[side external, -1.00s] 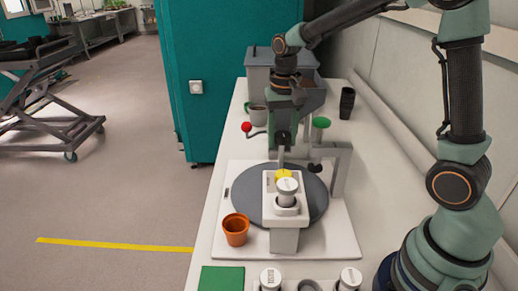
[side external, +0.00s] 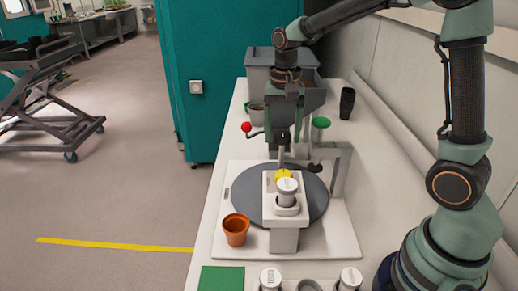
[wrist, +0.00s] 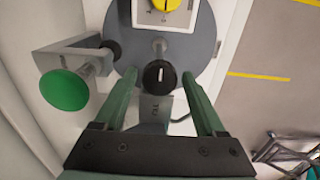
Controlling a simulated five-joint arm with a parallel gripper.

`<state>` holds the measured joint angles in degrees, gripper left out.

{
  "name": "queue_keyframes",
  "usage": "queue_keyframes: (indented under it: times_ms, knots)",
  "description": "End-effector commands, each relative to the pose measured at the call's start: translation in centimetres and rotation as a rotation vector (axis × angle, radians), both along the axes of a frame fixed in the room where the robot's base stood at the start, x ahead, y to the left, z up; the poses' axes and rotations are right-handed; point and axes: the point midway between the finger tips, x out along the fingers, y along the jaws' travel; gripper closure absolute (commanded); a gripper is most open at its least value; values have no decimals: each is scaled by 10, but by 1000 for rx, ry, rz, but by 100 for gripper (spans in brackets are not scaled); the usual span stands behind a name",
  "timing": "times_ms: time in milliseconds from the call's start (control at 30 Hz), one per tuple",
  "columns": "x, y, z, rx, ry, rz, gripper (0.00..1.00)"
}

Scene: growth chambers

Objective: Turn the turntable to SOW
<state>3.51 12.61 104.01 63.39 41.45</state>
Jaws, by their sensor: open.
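The grey round turntable (side external: 240,203) lies on a white base plate on the bench. A white bracket (side external: 285,240) with a yellow dial (side external: 283,175) stands over it; the dial also shows in the wrist view (wrist: 163,4). My gripper (wrist: 159,80) points down at the turntable's far edge. Its two green fingers are apart, on either side of a black knob (wrist: 158,77) with a white mark. I cannot tell whether they touch it. A small grey peg (wrist: 159,45) shows on the disc just beyond the knob. No SOW mark is readable.
An arm with a green disc (wrist: 64,90) stands close to my gripper's left in the wrist view. An orange pot (side external: 236,230) is by the turntable's near left edge.

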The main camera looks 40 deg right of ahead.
Motion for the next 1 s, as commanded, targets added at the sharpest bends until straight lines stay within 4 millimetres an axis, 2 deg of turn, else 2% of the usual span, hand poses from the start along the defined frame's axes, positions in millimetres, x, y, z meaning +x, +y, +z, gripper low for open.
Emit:
queue_keyframes:
  times_ms: [600, 1000]
  knots:
    - [0, 0, 54, 0, -1, 0, 28]
    - [0, 0, 58, 0, 0, 0, 28]
